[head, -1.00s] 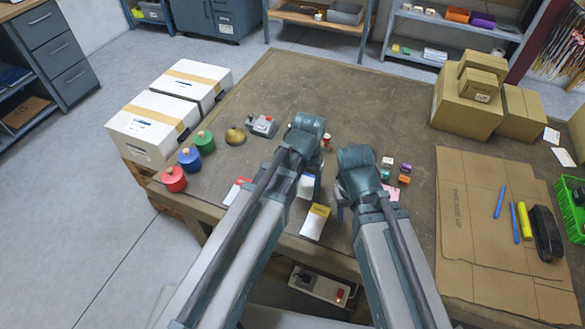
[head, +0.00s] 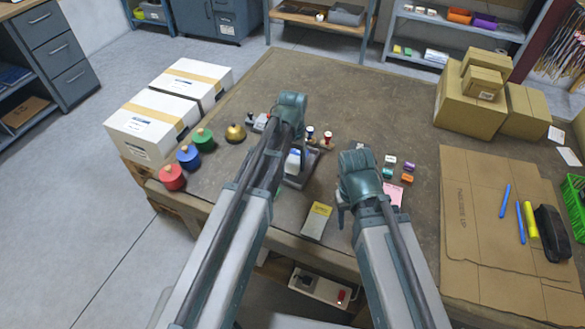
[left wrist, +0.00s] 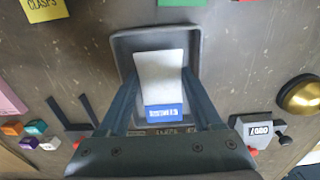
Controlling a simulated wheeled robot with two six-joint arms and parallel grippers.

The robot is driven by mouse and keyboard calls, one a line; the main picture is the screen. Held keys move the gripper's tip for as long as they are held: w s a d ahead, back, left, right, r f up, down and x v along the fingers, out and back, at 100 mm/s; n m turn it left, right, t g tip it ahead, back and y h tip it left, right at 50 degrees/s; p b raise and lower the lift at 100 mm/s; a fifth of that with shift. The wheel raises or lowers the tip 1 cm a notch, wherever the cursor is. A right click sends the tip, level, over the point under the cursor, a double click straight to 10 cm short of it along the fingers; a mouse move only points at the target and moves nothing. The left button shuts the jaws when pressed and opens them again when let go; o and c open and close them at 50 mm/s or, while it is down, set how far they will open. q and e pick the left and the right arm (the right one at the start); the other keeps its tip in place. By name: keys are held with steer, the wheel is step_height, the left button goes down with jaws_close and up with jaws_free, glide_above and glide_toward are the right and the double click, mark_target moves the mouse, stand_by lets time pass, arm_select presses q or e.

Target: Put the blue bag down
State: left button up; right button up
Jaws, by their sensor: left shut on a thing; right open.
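The blue bag is a small white packet with a blue label band (left wrist: 165,112). It shows in the left wrist view between the fingers of my left gripper (left wrist: 162,90), which is shut on it. A grey tray (left wrist: 202,40) lies directly beneath the bag. I cannot tell whether the bag touches its floor. In the head view the bag (head: 293,162) shows beside my left arm, over the tray (head: 303,182). My right gripper (head: 342,213) is open and empty above the table, right of the yellow bag.
A yellow-labelled bag (head: 317,221) lies near the table's front edge. A pink card (head: 393,196) and small coloured blocks (head: 408,178) lie to the right. A gold bell (head: 235,133) and red, blue and green knobbed pots (head: 188,157) stand left. Flat cardboard (head: 475,225) covers the right side.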

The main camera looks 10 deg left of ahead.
mark_target(293, 164)
arm_select(q)
step_height(293, 164, down, 2)
steer(key=shift+f+b, duration=0.15)
steer(key=shift+b, duration=0.45)
arm_select(e)
step_height(293, 164, down, 2)
steer(key=shift+f, duration=0.15)
arm_select(q)
steer(key=o, duration=1.5)
step_height(293, 164, up, 12)
steer(key=p, duration=1.2)
steer(key=s+d, duration=0.3)
steer(key=s, duration=0.5)
steer(key=s+d+m+y, duration=0.1)
steer(key=s+d, duration=0.3)
steer(key=s, duration=0.5)
steer(key=shift+d+r+m, duration=0.15)
steer(key=shift+r+m, duration=0.05)
steer(key=shift+m, duration=0.1)
arm_select(e)
step_height(293, 164, up, 12)
